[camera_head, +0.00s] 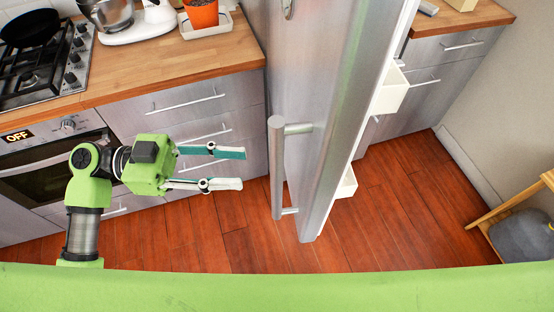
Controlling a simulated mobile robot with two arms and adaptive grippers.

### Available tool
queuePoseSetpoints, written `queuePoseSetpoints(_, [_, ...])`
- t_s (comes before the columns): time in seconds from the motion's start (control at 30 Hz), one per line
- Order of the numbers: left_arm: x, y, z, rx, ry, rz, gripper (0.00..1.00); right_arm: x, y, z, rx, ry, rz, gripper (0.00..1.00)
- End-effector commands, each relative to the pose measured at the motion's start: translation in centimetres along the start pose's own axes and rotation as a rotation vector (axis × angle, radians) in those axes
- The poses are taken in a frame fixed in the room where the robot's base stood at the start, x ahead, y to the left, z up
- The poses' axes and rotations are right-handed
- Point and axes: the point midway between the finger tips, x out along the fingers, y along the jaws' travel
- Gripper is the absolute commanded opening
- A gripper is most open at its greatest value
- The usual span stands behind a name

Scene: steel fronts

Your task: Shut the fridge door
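The fridge door (338,110) is steel and stands wide open, jutting out toward me past the counter front. Its outer face with a vertical bar handle (277,165) is turned to the left. White door shelves (392,92) show on its right, inner side. The fridge's inside is hidden behind the door. My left gripper (243,168) is open and empty, pointing right, a little left of the handle and apart from it. My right gripper is not in view.
A wooden counter (165,88) with drawers, a gas hob (40,75) and an oven (60,165) lines the left. More drawers (440,65) stand behind the door. A wooden stool (505,208) is at the far right. The red wood floor (410,215) right of the door is clear.

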Motion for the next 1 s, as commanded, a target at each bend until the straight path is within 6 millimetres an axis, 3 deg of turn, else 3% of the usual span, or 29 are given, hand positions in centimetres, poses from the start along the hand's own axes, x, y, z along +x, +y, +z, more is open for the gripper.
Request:
queuePoseSetpoints(0.3, [5.3,0.1,-0.4,-0.003,0.004,0.001,0.33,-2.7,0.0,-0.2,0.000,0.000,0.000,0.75])
queuePoseSetpoints(0.5, [7.5,0.0,-0.2,-0.002,0.002,-0.001,0.33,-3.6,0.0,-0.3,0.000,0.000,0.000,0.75])
queuePoseSetpoints(1.0, [8.7,0.0,0.1,-0.002,-0.001,-0.001,0.30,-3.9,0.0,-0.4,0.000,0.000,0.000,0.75])
